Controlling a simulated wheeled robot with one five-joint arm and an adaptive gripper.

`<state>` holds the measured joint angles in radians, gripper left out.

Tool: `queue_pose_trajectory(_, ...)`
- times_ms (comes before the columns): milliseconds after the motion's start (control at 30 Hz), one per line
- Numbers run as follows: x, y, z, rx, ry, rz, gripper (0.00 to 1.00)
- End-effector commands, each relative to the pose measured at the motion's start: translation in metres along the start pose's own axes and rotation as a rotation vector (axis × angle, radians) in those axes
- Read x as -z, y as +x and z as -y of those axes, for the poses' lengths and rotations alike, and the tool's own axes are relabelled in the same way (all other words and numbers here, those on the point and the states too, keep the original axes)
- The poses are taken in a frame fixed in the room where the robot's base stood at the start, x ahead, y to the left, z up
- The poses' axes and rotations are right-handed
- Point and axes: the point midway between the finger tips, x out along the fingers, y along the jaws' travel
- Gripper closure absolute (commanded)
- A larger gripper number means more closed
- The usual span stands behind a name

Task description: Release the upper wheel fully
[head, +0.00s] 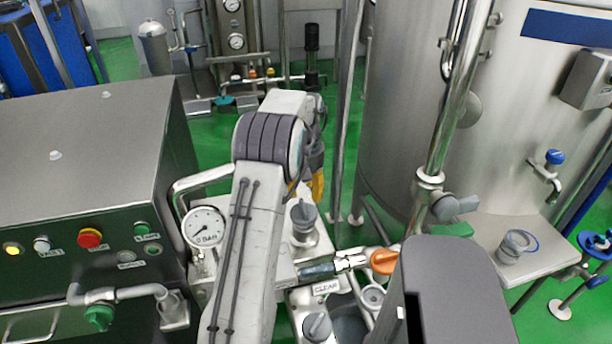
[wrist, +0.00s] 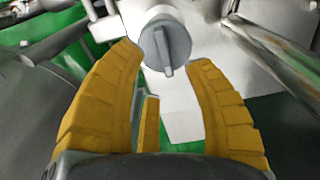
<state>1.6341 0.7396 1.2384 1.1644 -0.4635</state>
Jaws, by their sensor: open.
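A grey round wheel with a raised bar grip (head: 303,213) stands on a pale metal fitting in the head view, the upper of two such wheels. In the wrist view a grey wheel with a bar grip (wrist: 168,42) appears between the two yellow fingertips. My gripper (wrist: 166,54) is open, one finger at each side of the wheel. The left fingertip looks very close to its rim; I cannot tell whether it touches. In the head view my gripper (head: 316,182) is just above the upper wheel and partly hidden by my arm. A lower grey wheel (head: 317,326) is near the bottom edge.
An orange handle (head: 384,261) and pipe lie right of the wheels, with a CLEAR label (head: 326,287) between. A pressure gauge (head: 205,227) and control cabinet (head: 85,190) stand left. A large steel tank (head: 395,110) rises to the right.

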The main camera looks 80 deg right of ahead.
Motion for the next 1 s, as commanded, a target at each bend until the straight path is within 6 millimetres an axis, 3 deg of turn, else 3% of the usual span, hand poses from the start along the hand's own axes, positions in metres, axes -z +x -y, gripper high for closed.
queue_pose_trajectory(200,0.001,-0.032,0.0,-0.001,0.0,-0.002,0.54)
queue_pose_trajectory(400,0.0,-0.048,0.0,0.0,0.0,-0.001,0.54)
queue_pose_trajectory(1000,0.0,-0.053,0.0,0.001,0.0,0.001,0.54)
